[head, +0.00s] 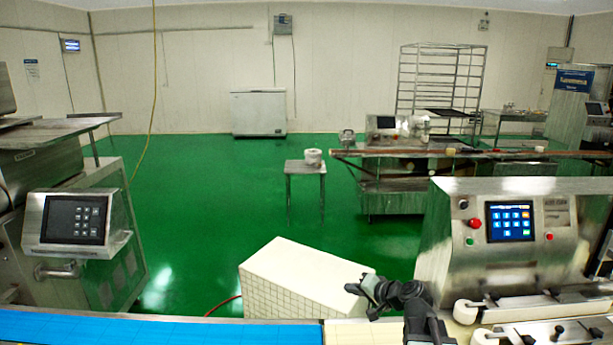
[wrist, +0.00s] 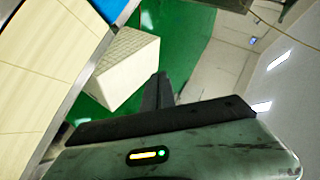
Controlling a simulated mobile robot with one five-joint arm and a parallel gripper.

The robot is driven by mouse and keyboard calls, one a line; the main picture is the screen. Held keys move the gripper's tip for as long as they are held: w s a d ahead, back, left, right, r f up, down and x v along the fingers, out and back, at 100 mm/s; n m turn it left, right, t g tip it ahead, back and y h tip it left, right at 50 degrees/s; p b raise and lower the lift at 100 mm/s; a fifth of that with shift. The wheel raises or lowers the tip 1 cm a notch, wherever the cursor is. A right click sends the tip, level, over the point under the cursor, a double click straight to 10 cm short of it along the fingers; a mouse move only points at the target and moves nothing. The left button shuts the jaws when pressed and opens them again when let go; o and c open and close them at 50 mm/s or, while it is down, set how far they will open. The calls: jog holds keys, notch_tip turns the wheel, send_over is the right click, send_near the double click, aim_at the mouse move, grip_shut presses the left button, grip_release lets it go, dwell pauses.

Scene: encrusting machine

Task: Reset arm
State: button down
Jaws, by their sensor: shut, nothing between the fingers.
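My gripper (head: 358,288) is at the lower middle right of the head view, at the end of my bent dark arm. It is in front of a white tiled block (head: 300,280) and overlaps its right end in the picture. In the wrist view my gripper (wrist: 161,78) points away from the camera with its dark fingers together. It is shut and holds nothing. The white block also shows in the wrist view (wrist: 122,65), to the left of the fingers. I cannot tell the distance between gripper and block.
A steel machine with a blue touchscreen (head: 510,222) stands close on the right. A machine with a dark keypad (head: 75,219) stands on the left. A blue conveyor belt (head: 150,328) runs along the front edge. Green floor (head: 200,210) is open beyond, with a small table (head: 305,168).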

jog(key=s+a+f+n+g+h, duration=0.2)
jog(key=s+a+f+n+g, duration=0.25)
jog(key=s+a+f, duration=0.35)
jog(key=s+d+f+g+h, duration=0.4)
jog(key=s+d+g+h, duration=0.1)
jog(key=s+d, duration=0.5)
jog(key=shift+s+n, duration=0.35)
jog(key=shift+s, duration=0.25)
jog(key=shift+f+g, duration=0.1)
jog(key=shift+g, duration=0.15)
